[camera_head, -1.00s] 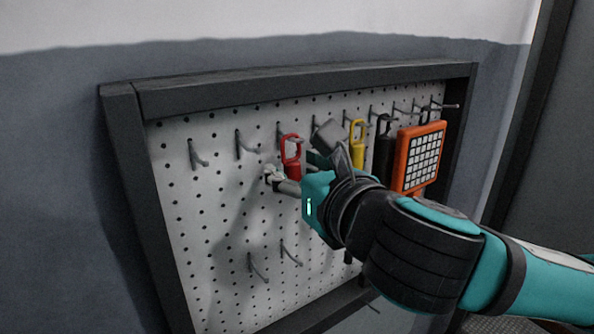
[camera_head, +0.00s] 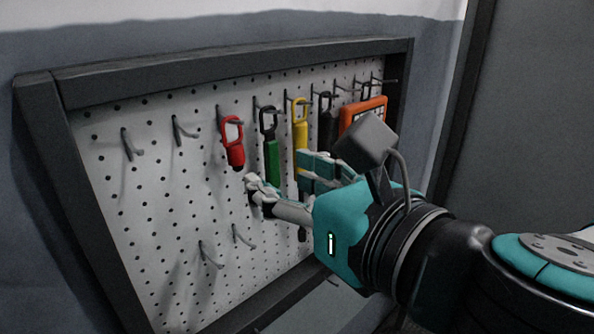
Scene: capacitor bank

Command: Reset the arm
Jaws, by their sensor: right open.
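My right arm comes in from the right, and its teal and black gripper (camera_head: 279,176) is open in front of the pegboard (camera_head: 150,215). I see nothing held between its fingers. Its fingers overlap the lower parts of the green-handled tool (camera_head: 272,160) and the yellow tool (camera_head: 300,118) in the picture; whether they touch is hard to tell. A red clip-like tool (camera_head: 233,142) hangs to the left of the fingers. My left gripper is not in view.
The pegboard has a dark frame (camera_head: 230,62) and bare hooks at left (camera_head: 130,145) and lower down (camera_head: 208,255). A black tool (camera_head: 327,125) and an orange device (camera_head: 362,115) hang at right, the device partly hidden by my gripper. A grey panel (camera_head: 530,130) stands at right.

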